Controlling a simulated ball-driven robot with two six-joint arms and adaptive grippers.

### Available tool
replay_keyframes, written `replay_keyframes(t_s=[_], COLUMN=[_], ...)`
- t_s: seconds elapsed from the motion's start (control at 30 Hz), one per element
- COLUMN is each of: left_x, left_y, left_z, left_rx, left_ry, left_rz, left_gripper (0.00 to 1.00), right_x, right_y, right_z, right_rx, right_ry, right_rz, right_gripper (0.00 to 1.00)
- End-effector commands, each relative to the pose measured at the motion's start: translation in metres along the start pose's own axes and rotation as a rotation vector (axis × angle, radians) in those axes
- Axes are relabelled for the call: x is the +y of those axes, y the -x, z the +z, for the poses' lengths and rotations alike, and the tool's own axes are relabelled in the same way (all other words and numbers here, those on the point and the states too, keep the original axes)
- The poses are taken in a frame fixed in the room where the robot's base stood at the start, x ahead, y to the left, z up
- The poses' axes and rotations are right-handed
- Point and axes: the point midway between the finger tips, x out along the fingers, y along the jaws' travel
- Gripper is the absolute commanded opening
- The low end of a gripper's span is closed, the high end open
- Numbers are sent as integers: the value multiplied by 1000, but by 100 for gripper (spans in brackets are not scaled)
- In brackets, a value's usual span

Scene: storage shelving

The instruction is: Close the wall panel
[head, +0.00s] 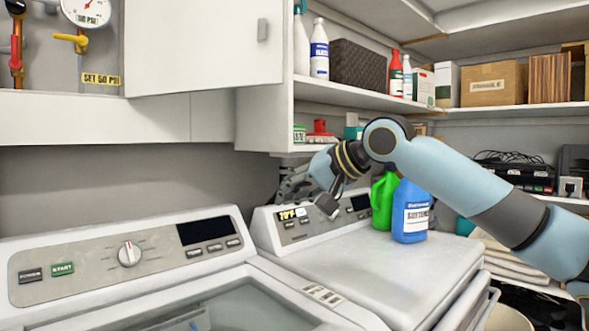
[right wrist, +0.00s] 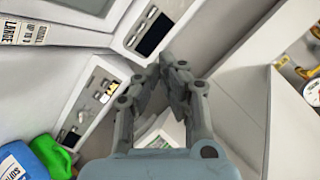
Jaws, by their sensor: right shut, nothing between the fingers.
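The white wall panel (head: 195,45) is at the upper left in the head view, with a small grey handle (head: 263,30) near its right edge. It stands open: a gauge (head: 88,10) and pipe valves show uncovered to its left. My right gripper (head: 287,184) is shut and empty, below and to the right of the panel and apart from it, above the back of the right-hand machine. Its closed fingers also show in the right wrist view (right wrist: 166,75). My left gripper is not in view.
Two white machines, one with a knob (head: 129,254), fill the foreground. A blue bottle (head: 411,212) and a green jug (head: 383,203) stand on the right one. Shelves with bottles, a dark basket (head: 357,65) and boxes (head: 495,84) are at right. The grey wall below the panel is clear.

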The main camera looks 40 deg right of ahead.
Motion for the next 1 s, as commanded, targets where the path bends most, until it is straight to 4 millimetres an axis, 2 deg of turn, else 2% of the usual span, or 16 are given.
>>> replay_keyframes(t_s=[0.03,0.1,0.2,0.3,0.43,0.53,0.67,1.0], left_x=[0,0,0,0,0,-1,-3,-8], left_y=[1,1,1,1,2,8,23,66], left_z=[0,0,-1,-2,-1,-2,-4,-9], left_rx=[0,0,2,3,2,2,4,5], left_ry=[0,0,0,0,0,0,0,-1], left_rz=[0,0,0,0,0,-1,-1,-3], left_gripper=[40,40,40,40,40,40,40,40], right_x=[-29,-66,-107,-133,-149,-155,-163,-189], right_y=[23,62,119,165,197,200,187,128], right_z=[-55,-116,-181,-219,-241,-248,-253,-274], right_rx=[60,116,164,187,194,193,189,189], right_ry=[-88,-239,-422,-542,-623,-642,-645,-645], right_rz=[-62,-164,-300,-402,-472,-489,-490,-489], right_gripper=[0,0,0,0,0,0,0,0])
